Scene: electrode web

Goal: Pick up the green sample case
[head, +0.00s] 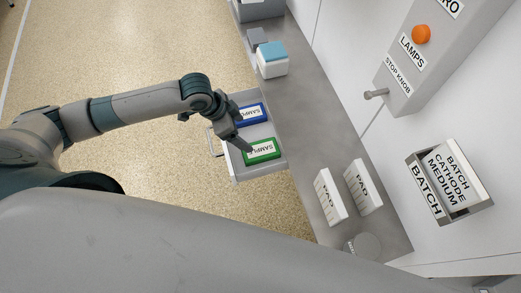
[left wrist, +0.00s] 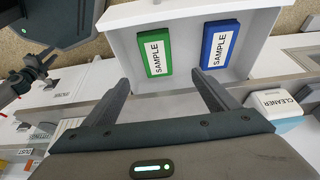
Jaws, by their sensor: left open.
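The green sample case (head: 263,151) lies flat in an open drawer (head: 234,169), label up, at the end nearer the bottom of the head view. It also shows in the left wrist view (left wrist: 156,49), ahead of the fingers and left of centre. A blue sample case (head: 251,115) lies beside it, apart from it, and shows at right in the left wrist view (left wrist: 219,45). My left gripper (head: 243,146) is above the drawer, close to the green case's edge. Its two fingers are apart with nothing between them (left wrist: 162,84). I cannot tell whether a finger touches the case.
A grey counter (head: 302,137) runs alongside the drawer. On it are a white box with a blue lid (head: 272,60), two white pads (head: 330,197) and a round grey item (head: 364,246). A batch holder (head: 450,182) and a lamp box (head: 428,60) are on the wall.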

